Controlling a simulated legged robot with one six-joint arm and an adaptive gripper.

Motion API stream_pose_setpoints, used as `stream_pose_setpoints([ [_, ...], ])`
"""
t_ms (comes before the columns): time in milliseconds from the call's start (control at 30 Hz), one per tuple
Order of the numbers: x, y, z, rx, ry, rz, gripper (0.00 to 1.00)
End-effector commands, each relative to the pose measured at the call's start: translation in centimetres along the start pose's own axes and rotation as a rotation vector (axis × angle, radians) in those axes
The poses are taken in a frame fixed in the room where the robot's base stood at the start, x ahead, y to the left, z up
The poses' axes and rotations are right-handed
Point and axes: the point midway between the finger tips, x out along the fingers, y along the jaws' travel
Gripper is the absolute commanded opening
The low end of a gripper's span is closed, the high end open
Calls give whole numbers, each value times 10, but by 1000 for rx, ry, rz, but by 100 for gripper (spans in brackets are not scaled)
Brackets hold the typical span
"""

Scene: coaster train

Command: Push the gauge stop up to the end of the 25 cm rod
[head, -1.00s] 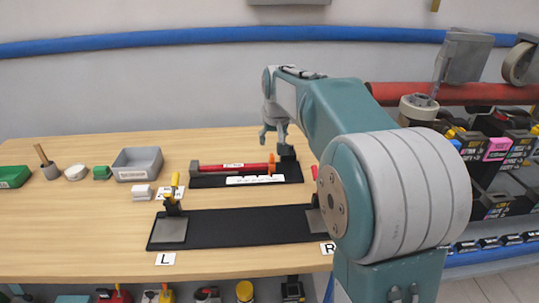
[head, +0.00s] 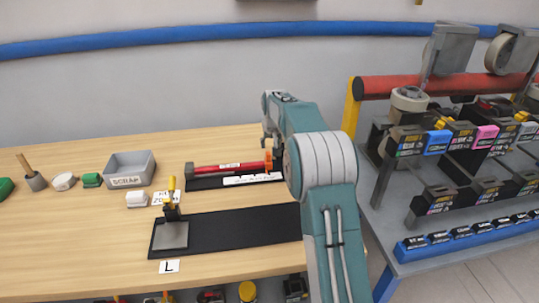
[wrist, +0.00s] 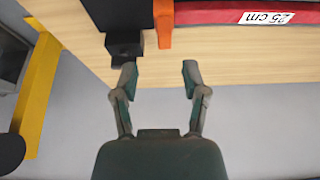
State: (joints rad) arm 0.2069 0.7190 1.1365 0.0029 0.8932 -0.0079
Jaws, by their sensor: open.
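The red rod (head: 222,168) lies in a black gauge at the back of the bench. In the wrist view the rod (wrist: 208,13) bears a "25 cm" label. The orange gauge stop (wrist: 163,24) stands at the rod's end; whether they touch I cannot tell. It also shows in the head view (head: 268,160), partly hidden by my arm. A black block (wrist: 124,42) is on the stop's far side from the rod. My gripper (wrist: 159,74) is open and empty, its fingertips just short of the block and stop in the wrist picture.
A black fixture plate (head: 245,231) with a yellow-handled clamp (head: 172,190) lies in front. A grey scrap bin (head: 130,167) stands at the left. A rack of labelled boxes (head: 460,140), with a yellow post (head: 352,105), stands to the right. Open bench lies left of the fixture.

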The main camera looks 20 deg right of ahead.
Motion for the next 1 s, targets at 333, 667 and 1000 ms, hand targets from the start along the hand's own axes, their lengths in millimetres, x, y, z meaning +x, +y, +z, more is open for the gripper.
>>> stream_pose_setpoints([
  [333, 58, -1, 0, 0, -1, 0, 57],
  [667, 68, 0, 0, 0, 1, 0, 57],
  [1000, 68, -1, 0, 0, 0, -1, 0],
])
